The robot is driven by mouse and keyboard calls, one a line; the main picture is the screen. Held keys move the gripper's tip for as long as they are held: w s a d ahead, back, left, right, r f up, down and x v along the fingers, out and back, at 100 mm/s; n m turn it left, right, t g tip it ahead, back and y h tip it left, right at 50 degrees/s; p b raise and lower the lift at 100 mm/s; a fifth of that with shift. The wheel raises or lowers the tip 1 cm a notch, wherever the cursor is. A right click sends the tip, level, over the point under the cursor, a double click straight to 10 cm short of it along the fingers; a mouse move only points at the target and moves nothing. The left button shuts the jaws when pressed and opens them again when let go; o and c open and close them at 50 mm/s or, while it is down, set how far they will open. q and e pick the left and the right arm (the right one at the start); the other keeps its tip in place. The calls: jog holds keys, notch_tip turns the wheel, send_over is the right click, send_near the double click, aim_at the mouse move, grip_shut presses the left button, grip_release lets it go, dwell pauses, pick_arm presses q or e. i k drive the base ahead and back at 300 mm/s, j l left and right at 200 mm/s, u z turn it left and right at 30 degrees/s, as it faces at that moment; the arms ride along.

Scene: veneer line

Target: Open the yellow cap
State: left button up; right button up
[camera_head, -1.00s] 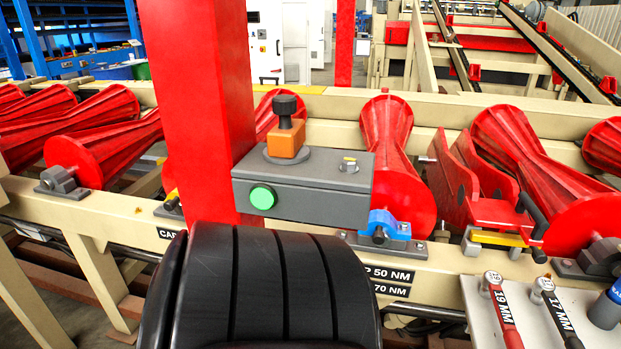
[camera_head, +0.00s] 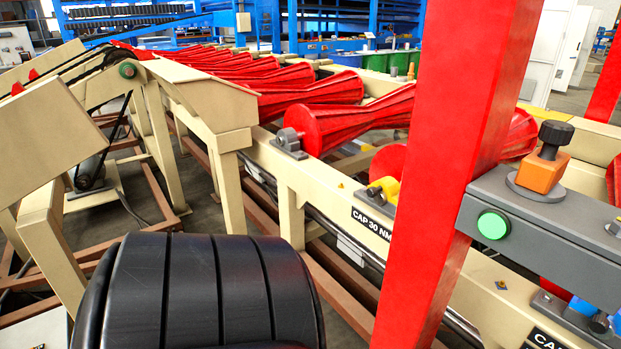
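The yellow cap (camera_head: 387,187) is a small piece on a bearing block at the end of a red roller. It sits on the beige rail just left of the red post (camera_head: 455,150), above the label "CAP 30 NM" (camera_head: 371,222). The post partly hides its right side. At this size I cannot tell whether the cap is open or closed. Neither of my grippers is in view.
A grey control box (camera_head: 550,222) with a green button (camera_head: 492,224) and an orange-and-black switch (camera_head: 543,165) juts right of the post. A blue cap (camera_head: 583,308) is below it. Red rollers (camera_head: 340,118) line the rail. Beige frames (camera_head: 45,140) stand at left.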

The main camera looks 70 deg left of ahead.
aim_at(387, 184)
jog(key=u, duration=1.65)
